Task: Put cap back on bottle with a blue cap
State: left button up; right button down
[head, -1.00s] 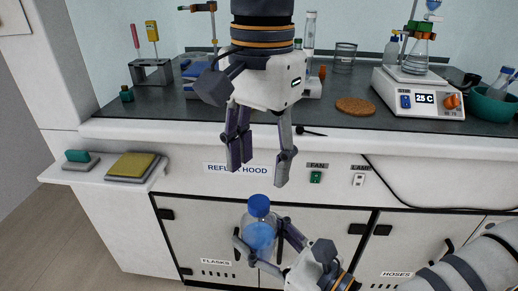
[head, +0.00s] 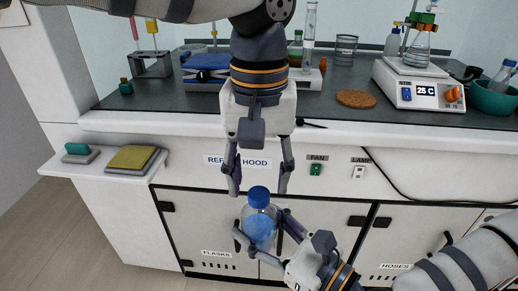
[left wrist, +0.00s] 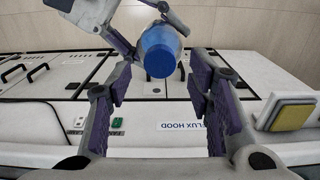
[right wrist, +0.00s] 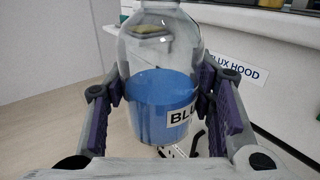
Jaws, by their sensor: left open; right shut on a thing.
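The clear bottle (head: 259,226) holds blue liquid and stands upright in my right gripper (head: 262,236), in front of the cabinet doors. The blue cap (head: 258,196) sits on top of the bottle's neck; I cannot tell how tightly. My right gripper is shut around the bottle's body, which also shows in the right wrist view (right wrist: 160,95), with the cap out of frame. My left gripper (head: 259,188) is open and points down just above the cap, one finger on either side. In the left wrist view the cap (left wrist: 160,60) lies between the open fingers.
The hood counter (head: 330,108) is behind, with a hotplate (head: 415,90), a cork mat (head: 356,99) and a blue jack stand (head: 205,66). A side shelf (head: 90,165) holds a yellow sponge (head: 132,158). The space around the bottle in front of the cabinets is clear.

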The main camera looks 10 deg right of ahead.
pick_arm(q)
jog(key=shift+f, duration=1.25)
grip_shut()
jog(key=m, duration=1.3)
jog(key=shift+o, duration=0.5)
grip_release()
notch_tip(320, 180, up, 12)
